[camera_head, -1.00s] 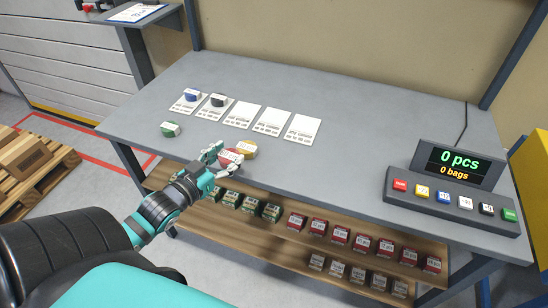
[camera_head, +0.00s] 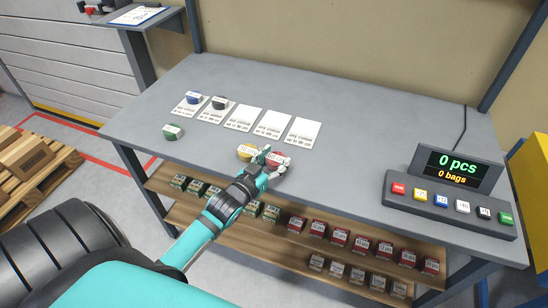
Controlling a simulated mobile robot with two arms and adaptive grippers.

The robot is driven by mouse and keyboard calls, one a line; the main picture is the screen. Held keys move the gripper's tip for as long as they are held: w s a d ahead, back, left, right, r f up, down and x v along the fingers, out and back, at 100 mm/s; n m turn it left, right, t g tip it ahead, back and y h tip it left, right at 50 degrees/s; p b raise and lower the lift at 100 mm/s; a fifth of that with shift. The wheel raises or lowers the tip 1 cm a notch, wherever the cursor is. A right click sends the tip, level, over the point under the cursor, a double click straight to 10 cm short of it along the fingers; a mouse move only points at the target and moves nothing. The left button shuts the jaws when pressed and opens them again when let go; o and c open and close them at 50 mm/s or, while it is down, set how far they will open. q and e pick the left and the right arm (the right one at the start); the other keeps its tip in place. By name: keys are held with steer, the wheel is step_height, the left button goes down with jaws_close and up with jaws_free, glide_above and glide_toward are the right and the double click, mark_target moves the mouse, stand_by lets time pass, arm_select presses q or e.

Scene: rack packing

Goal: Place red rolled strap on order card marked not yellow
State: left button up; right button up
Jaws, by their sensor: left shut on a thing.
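My left gripper (camera_head: 271,163) is shut on the red rolled strap (camera_head: 280,160) near the front edge of the table. I cannot tell whether the strap is clear of the tabletop. White order cards lie in a row behind: the first (camera_head: 181,112) bears a blue rolled strap (camera_head: 193,98), the second (camera_head: 209,116) a black one (camera_head: 220,102). The third (camera_head: 243,119), fourth (camera_head: 272,124) and last (camera_head: 303,132) are bare. Their print is too small to read. My right gripper is not in view.
A green rolled strap (camera_head: 173,131) lies on the grey table (camera_head: 350,150) at front left. A button panel with a counter display (camera_head: 458,172) stands at the right. Small boxes fill the wooden shelf (camera_head: 270,238) below. The table between cards and panel is clear.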

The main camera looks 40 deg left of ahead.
arm_select(q)
steer(key=shift+f, duration=0.1)
steer(key=o, duration=1.2)
steer(key=shift+c, duration=0.2)
